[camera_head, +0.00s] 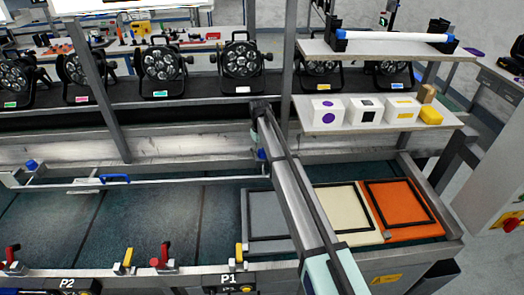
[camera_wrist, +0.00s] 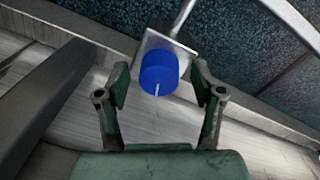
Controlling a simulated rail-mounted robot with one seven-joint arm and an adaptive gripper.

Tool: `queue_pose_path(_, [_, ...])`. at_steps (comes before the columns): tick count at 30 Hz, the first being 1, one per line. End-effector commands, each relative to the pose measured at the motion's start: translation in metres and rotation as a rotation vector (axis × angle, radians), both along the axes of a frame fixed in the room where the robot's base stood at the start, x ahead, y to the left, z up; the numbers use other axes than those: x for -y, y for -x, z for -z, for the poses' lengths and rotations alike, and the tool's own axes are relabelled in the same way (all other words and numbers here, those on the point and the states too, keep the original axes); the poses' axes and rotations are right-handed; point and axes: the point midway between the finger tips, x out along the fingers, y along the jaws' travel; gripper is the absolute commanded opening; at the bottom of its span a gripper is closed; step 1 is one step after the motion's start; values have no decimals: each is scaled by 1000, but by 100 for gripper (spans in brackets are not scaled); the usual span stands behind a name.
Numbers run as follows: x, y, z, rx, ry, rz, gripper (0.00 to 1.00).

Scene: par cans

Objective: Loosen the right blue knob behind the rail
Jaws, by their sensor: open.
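The right blue knob (camera_wrist: 158,72) shows in the wrist view as a short blue cylinder with a white line on it. It sits on a metal plate at the end of a thin rod. My gripper (camera_wrist: 161,78) is open, with a green finger on either side of the knob in the picture. I see no contact; the depth between fingertips and knob is hard to judge. In the head view a bit of the knob (camera_head: 262,154) shows beside my arm, which hides much of that spot. The metal rail (camera_head: 190,157) runs along there.
Another blue knob (camera_head: 31,165) is at the far left, and a blue handle (camera_head: 115,178) lies between. Several par cans (camera_head: 162,68) stand behind the rail. A metal post (camera_head: 97,85) and a shelf with white boxes (camera_head: 328,111) stand near my arm.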

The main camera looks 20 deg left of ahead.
Motion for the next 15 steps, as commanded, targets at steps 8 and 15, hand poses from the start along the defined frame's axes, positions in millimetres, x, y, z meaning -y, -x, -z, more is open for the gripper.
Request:
queue_pose_path(8, [0, 0, 0, 0, 0, 0, 21])
queue_pose_path(15, [0, 0, 0, 0, 0, -2, 7])
